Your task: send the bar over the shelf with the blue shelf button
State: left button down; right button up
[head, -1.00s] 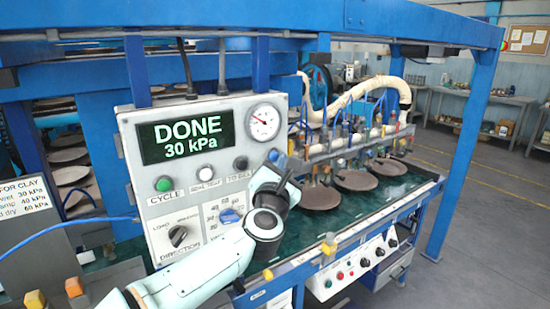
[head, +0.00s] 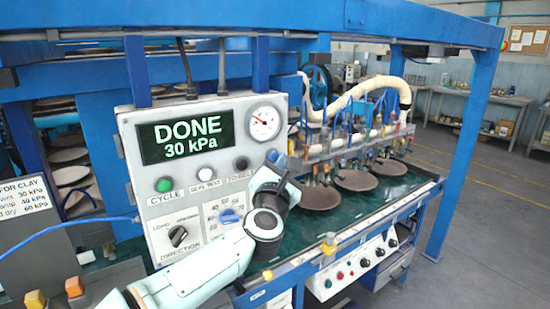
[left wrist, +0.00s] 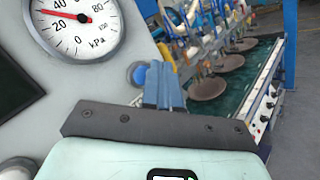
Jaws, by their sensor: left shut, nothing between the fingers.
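The grey control panel (head: 150,205) stands at centre left, its screen (head: 186,135) reading "DONE 30 kPa". A round blue button (left wrist: 138,74) shows in the left wrist view just left of my left gripper (left wrist: 160,68); it also shows in the head view (head: 272,155). Its label is hidden. The blue fingers are shut and empty, close beside the button; I cannot tell whether they touch it. The bar (head: 345,144) with its row of cups hangs over the dark green belt, above several brown plates. My right gripper is not in view.
Green (head: 164,185), white (head: 205,174) and black (head: 241,163) buttons sit left of my gripper, with two dials below. A blue post (head: 465,150) stands at the right. Shelves with plates (head: 70,155) are at the left. The floor at right is clear.

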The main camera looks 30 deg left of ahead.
pick_arm(q)
jog(key=shift+w+a, duration=0.1)
dwell(0.7)
jog(key=shift+w+a, duration=0.1)
jog(key=shift+a, duration=0.2)
